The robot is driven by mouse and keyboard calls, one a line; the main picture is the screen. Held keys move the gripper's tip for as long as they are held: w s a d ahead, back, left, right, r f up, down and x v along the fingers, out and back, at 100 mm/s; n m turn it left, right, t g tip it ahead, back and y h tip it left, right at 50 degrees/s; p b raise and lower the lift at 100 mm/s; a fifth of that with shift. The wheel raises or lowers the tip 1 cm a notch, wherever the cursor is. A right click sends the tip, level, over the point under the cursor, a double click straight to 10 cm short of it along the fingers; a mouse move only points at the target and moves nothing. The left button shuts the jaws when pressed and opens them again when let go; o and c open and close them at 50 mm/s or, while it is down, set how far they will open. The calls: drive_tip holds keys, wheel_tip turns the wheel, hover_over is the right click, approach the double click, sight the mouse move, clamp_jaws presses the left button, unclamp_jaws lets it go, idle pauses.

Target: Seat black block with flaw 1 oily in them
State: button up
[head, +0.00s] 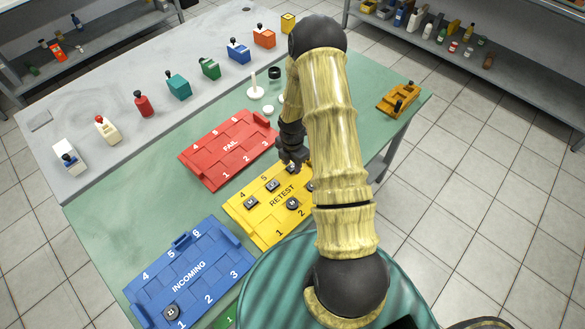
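A black block (172,312) sits at slot 1 of the blue INCOMING tray (215,245). Several more black blocks sit on the yellow RETEST tray (268,232), among them one near slot 4 (250,202), one near slot 5 (272,186) and one in the middle (292,203). Their marks are too small to read. The red FAIL tray (205,168) shows no blocks. My gripper (293,163) points down at the far edge of the yellow tray, close to a dark block there. Its fingers are too small and dark to tell their opening. My arm hides the yellow tray's right part.
A row of coloured fixtures, including a red one (143,104) and a teal one (178,86), lines the grey rear strip. A white stand (256,90) and a black round piece (274,72) stand behind the red tray. An orange-yellow fixture (398,99) sits at the right corner.

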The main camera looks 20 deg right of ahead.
sight(292, 167)
drive_tip(key=c, duration=0.7)
drive_tip(key=shift+r+p, duration=2)
drive_tip(key=shift+r, duration=0.6)
drive_tip(key=shift+c, duration=0.2)
